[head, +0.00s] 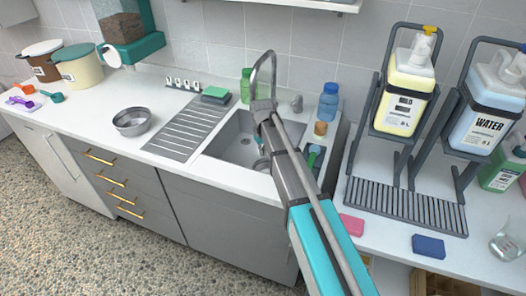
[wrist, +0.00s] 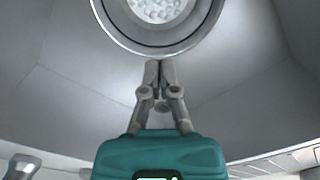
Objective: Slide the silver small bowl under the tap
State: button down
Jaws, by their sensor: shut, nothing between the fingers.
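The silver bowl (head: 132,121) stands upright on the white counter in the head view, left of the ribbed drainboard. It looks empty, and nothing touches it. The curved tap (head: 272,62) stands behind the sink (head: 228,147), well to the right of the bowl. My arm reaches over the sink, far from the bowl. In the wrist view my gripper (wrist: 160,66) is shut and empty, with its fingertips together against grey sink-like surfaces. A round silver ring, apparently the drain (wrist: 158,12), lies beyond them.
The drainboard (head: 188,128) lies between bowl and sink, with a green-topped sponge (head: 215,94) at its back. Green (head: 246,84) and blue (head: 328,101) bottles stand by the tap. Tall dispenser stands crowd the right. Counter around the bowl is clear; canisters (head: 78,68) stand farther left.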

jog(key=shift+r+p, duration=1.7)
jog(key=shift+r, duration=0.3)
jog(key=c, duration=0.7)
grip_release()
jog(key=shift+m, duration=0.3)
jog(key=shift+c, duration=0.2)
jog(key=d+m, duration=0.1)
jog(key=m, duration=0.5)
jog(key=w+f+m+b, duration=0.1)
jog(key=m, duration=0.6)
jog(key=d+m+b, duration=0.1)
jog(key=m, duration=0.6)
jog(key=shift+w+d+f+g, duration=0.3)
jog(key=shift+w+d+f, duration=0.05)
jog(key=shift+w+f, duration=0.05)
jog(key=m, duration=0.4)
jog(key=d+m, duration=0.1)
jog(key=m, duration=0.2)
jog(key=shift+w+f, duration=0.25)
jog(key=shift+f+b, duration=0.1)
jog(key=shift+b, duration=0.2)
